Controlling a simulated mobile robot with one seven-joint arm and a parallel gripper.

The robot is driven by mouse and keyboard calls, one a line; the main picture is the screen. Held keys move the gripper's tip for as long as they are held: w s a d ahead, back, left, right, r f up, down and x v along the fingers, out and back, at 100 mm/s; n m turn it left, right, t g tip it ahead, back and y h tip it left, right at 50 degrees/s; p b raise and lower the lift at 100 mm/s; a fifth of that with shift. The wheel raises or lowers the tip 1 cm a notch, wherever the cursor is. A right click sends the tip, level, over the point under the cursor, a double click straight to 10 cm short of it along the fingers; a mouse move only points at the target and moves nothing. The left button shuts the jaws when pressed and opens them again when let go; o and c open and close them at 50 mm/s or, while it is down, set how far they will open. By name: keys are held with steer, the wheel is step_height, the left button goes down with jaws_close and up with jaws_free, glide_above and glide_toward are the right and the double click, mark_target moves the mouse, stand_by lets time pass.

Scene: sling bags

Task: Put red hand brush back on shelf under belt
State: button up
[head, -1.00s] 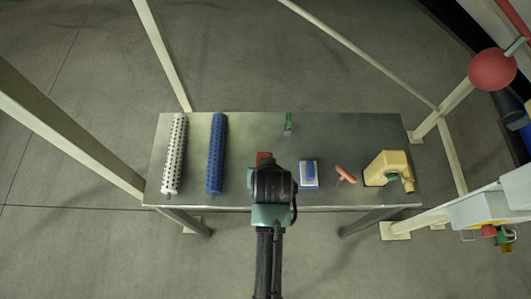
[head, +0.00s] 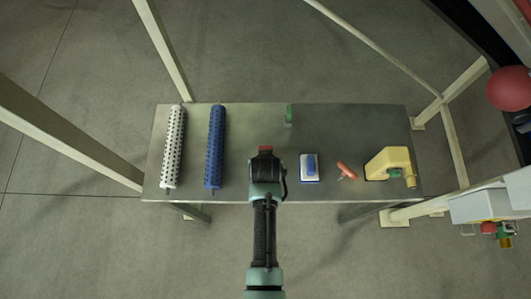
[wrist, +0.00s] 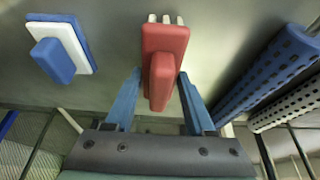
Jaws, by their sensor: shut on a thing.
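The red hand brush (wrist: 166,42) shows in the wrist view, with pale bristles at its far end. Its raised handle sits between the two blue fingers of my gripper (wrist: 163,80), which are shut on it. The brush is over the grey metal shelf (head: 250,120), between the blue roller and the blue-and-white brush. I cannot tell whether it touches the shelf.
A white roller (head: 174,147) and a blue roller (head: 215,147) lie at left. A blue-and-white brush (head: 309,168), an orange-red tool (head: 346,170) and a yellow tool (head: 391,166) lie at right. A small green item (head: 289,115) is at the back. Pale frame posts (head: 162,50) surround the shelf.

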steer(key=shift+f, duration=0.3)
steer(key=shift+f, duration=0.1)
steer(key=o, duration=1.2)
steer(key=v, duration=1.2)
